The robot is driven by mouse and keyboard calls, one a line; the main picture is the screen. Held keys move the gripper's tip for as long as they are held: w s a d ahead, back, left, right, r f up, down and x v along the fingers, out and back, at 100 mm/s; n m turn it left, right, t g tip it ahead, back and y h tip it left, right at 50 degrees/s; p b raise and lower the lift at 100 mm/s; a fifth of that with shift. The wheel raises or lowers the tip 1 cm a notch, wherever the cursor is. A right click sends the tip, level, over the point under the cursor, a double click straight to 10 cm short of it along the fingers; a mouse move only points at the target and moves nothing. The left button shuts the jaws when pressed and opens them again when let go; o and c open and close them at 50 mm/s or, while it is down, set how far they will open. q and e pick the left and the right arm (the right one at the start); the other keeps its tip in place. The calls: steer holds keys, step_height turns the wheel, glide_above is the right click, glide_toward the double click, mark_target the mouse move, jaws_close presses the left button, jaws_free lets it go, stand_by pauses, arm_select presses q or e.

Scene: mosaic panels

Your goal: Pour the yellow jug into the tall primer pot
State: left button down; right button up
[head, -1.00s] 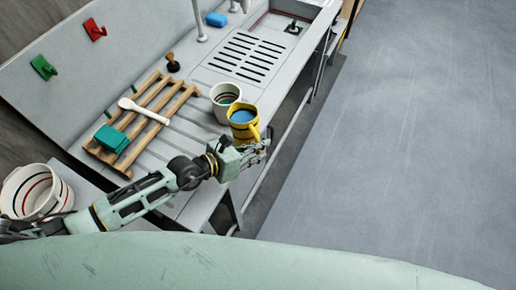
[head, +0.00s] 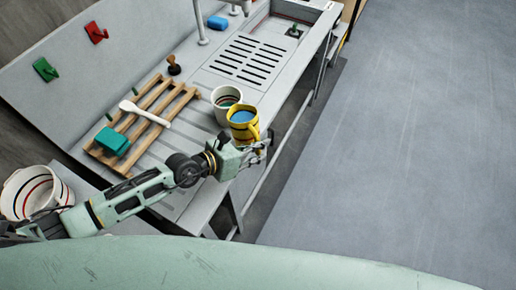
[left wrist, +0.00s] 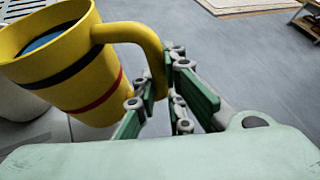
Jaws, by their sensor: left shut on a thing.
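The yellow jug (head: 242,118) holds blue liquid and has a dark and a red band. It also shows in the left wrist view (left wrist: 82,65), slightly tilted. My left gripper (head: 258,148) is shut on the jug's handle, as the left wrist view (left wrist: 160,92) shows. A white pot (head: 226,97) with dark and red bands, likely the tall primer pot, stands on the grey counter just behind and left of the jug. My right gripper is not in view.
A wooden rack (head: 150,112) with a white spoon (head: 143,112) and teal block (head: 112,140) lies on the counter (head: 185,150) to the left. A white bucket (head: 22,200) is at lower left.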

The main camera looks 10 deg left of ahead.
mark_target(252, 128)
arm_select(q)
steer(key=shift+w+a+r+n, duration=0.1)
steer(key=shift+w+r+n, duration=0.05)
steer(key=shift+r, duration=0.3)
steer(key=shift+w+a+r+n, duration=0.1)
steer(key=shift+w+r+n, duration=0.05)
steer(key=shift+r, duration=0.3)
stand_by(0.5)
steer(key=shift+w+a+r+n+g+h+b, duration=0.2)
steer(key=shift+w+r+n+g+h+b, duration=0.15)
steer(key=shift+r, duration=0.25)
stand_by(0.7)
steer(key=shift+n+g+h, duration=0.35)
steer(key=shift+n+g, duration=0.3)
steer(key=shift+n, duration=0.1)
steer(key=shift+w+a+r+b, duration=0.2)
steer(key=shift+w+r+b, duration=0.1)
steer(key=shift+r+b, duration=0.3)
steer(key=shift+w+a+r+b, duration=0.25)
steer(key=shift+w+r+b, duration=0.05)
steer(key=shift+r+b, duration=0.3)
steer(key=shift+w+a+r+b, duration=0.2)
steer(key=shift+w+r+b, duration=0.1)
steer(key=shift+r+b, duration=0.3)
stand_by(1.1)
